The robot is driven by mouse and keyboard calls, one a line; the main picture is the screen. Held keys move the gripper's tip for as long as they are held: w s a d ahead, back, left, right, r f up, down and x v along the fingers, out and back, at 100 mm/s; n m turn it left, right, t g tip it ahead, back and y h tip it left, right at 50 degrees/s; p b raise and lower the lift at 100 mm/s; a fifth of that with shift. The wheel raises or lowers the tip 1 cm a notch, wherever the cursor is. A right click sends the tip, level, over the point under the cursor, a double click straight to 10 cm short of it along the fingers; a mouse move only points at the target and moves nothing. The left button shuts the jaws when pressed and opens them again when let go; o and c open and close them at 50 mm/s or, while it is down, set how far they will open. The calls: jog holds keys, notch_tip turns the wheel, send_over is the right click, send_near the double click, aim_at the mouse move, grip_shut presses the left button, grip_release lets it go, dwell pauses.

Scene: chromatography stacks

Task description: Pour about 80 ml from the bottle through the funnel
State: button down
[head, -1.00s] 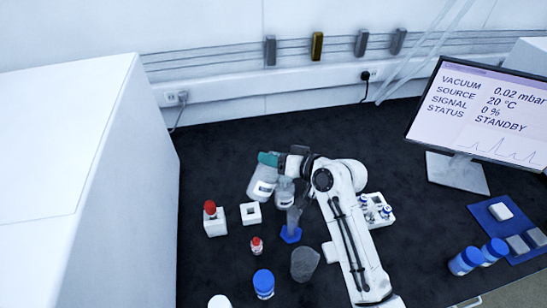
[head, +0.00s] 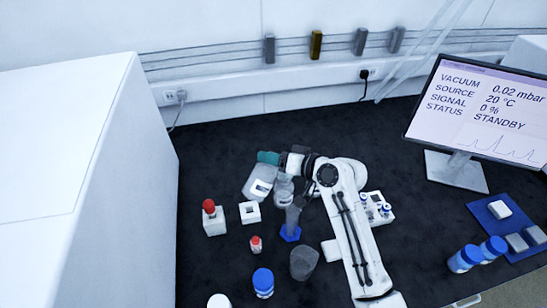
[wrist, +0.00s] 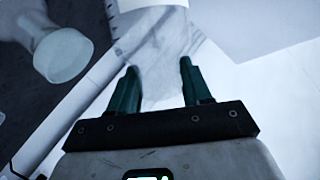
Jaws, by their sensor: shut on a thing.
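My gripper (head: 268,158) has teal fingers and is shut on a translucent bottle (head: 258,182) with a white label. The bottle is tilted and held above the bench. In the wrist view, the bottle (wrist: 158,60) lies between the fingers. The clear funnel (head: 284,188) is close to the bottle's right side, above a narrow cylinder (head: 292,218) on a blue base (head: 290,234). A round translucent rim, probably the funnel (wrist: 62,55), shows at left in the wrist view. The liquid level and any stream cannot be made out.
A grey beaker (head: 303,263) stands in front of the cylinder. A red-topped item in a white block (head: 214,224), an empty white holder (head: 250,213), a small red-capped vial (head: 256,245) and a blue-capped jar (head: 263,284) stand nearby. A monitor (head: 480,110) is at right.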

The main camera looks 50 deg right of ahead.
jog(key=shift+d+f+m, duration=0.1)
jog(key=shift+f+m, duration=0.05)
jog(key=shift+m, duration=0.15)
jog(key=shift+f, duration=0.1)
jog(key=shift+f+m+y, duration=0.15)
jog(key=shift+m+y, duration=0.25)
jog(key=shift+d+f+b, duration=0.1)
jog(key=shift+b, duration=0.25)
jog(key=shift+f+m+t, duration=0.1)
jog(key=shift+m+t, duration=0.2)
jog(key=shift+m, duration=0.2)
jog(key=shift+y, duration=0.3)
jog(key=shift+d+f, duration=0.1)
jog(key=shift+f, duration=0.05)
jog(key=shift+m, duration=0.4)
